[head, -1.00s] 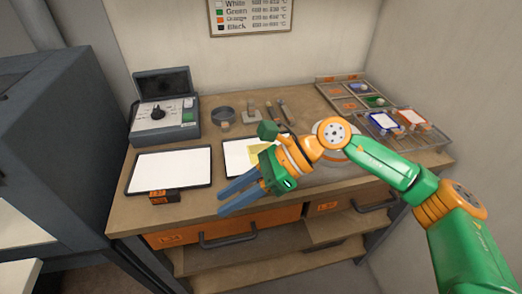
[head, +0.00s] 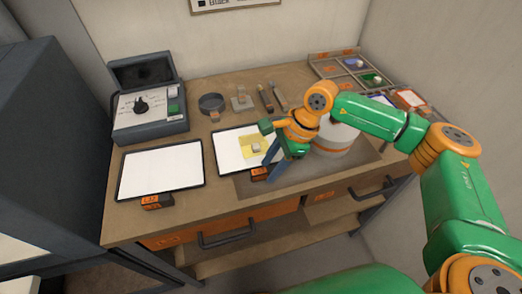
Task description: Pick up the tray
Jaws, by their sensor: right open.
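Two flat trays with white surfaces and dark rims lie on the workbench. The left tray (head: 160,170) is bare, with an orange-marked block at its front edge. The right tray (head: 228,153) has a yellow pane with a small pale piece on it, and another orange-marked block at its front right. My right gripper (head: 270,169) is open, its blue-grey fingers pointing down at the right tray's right edge. The gripper covers part of that edge, and I cannot tell whether it touches. My left gripper is out of view.
A control box (head: 148,107) with an open lid stands at the back left. A dark ring (head: 211,102) and several small tools lie behind the trays. A white round object (head: 335,138) is right of the gripper. A compartment rack (head: 345,64) is at the back right.

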